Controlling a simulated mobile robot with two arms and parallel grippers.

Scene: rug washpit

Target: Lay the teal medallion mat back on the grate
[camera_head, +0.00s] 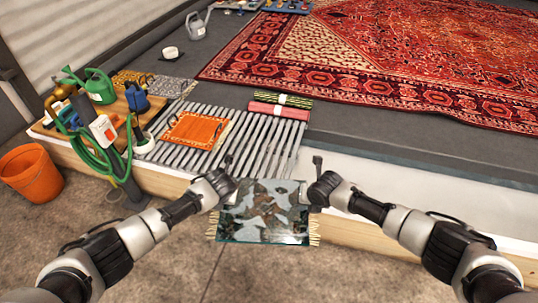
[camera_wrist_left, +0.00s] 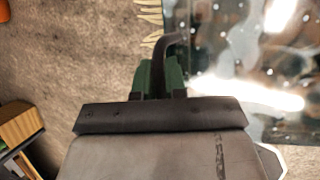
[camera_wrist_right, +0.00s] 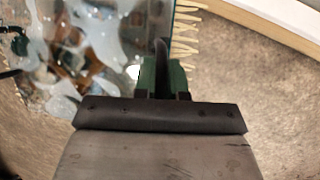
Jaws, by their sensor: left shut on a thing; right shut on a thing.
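The teal medallion mat (camera_head: 265,212) is a flat, glossy panel with teal edges, grey and brown patches and pale fringe at both ends. It hangs in front of the wooden pit edge, over the floor. My left gripper (camera_head: 226,186) is shut on a dark curved handle at its left end. My right gripper (camera_head: 312,188) is shut on a matching handle at its right end. The handles show between green fingers in the left wrist view (camera_wrist_left: 161,75) and right wrist view (camera_wrist_right: 161,75). The slatted grate (camera_head: 262,150) lies beyond the mat.
An orange mat (camera_head: 197,130) lies on the grate's left part. Rolled red (camera_head: 278,111) and green rugs lie at its back right. An orange bucket (camera_head: 30,172) stands on the floor. A big red rug (camera_head: 400,60) lies behind.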

